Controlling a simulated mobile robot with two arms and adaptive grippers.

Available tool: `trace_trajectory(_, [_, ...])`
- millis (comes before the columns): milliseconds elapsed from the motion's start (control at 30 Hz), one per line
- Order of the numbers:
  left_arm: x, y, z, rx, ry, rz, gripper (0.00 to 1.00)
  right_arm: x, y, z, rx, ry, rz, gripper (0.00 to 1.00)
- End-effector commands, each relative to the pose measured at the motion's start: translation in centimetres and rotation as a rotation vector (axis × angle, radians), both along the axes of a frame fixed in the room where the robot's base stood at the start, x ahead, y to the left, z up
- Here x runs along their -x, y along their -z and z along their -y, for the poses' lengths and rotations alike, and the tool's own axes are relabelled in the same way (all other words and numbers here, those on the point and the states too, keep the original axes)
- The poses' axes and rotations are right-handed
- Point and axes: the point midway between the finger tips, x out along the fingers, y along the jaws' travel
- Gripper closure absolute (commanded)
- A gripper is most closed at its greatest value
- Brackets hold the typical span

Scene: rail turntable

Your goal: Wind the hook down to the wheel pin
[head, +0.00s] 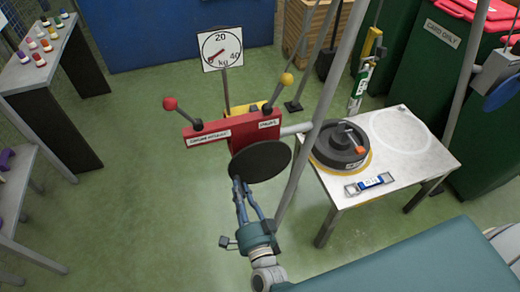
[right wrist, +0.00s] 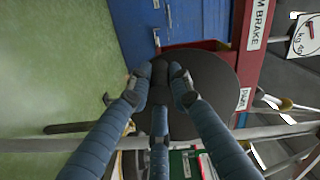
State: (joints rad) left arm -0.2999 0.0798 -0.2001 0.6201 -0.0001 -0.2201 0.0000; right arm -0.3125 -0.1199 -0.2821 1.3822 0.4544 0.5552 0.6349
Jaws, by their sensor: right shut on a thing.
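A dark round wheel (head: 325,158) lies on the light table at the right, with a grey upright pin (head: 349,137) near its middle. A yellow block (head: 368,42) with a green and white part (head: 361,82) below it hangs behind the table; I cannot make out the hook itself. A black winch disc (head: 268,161) is mounted by a red lever box (head: 232,131). My right gripper (head: 241,186) is shut at the disc's left side. In the right wrist view its fingers (right wrist: 160,78) close on a dark handle against the disc (right wrist: 210,85). My left gripper is not in view.
A red-knobbed lever (head: 170,103) and a yellow-knobbed lever (head: 286,79) stand on the box. A dial (head: 221,48) stands behind. A slanting grey post (head: 318,125) passes close by the disc. A small level-like tool (head: 370,184) lies on the table.

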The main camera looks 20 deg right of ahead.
Motion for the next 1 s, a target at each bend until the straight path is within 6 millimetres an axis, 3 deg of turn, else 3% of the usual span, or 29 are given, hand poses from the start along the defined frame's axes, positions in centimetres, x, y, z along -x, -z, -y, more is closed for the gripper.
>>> trace_trajectory(33, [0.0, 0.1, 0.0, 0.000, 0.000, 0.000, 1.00, 0.2, 0.9, 0.1, 0.021, -0.002, -0.015, 1.00])
trace_trajectory(300, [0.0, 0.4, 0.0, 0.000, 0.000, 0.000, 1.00, 0.2, 1.9, 0.6, 0.145, -0.002, -0.014, 1.00])
trace_trajectory(1000, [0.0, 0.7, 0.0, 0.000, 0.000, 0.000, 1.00, 0.3, 2.7, 1.2, 0.264, -0.002, -0.014, 1.00])
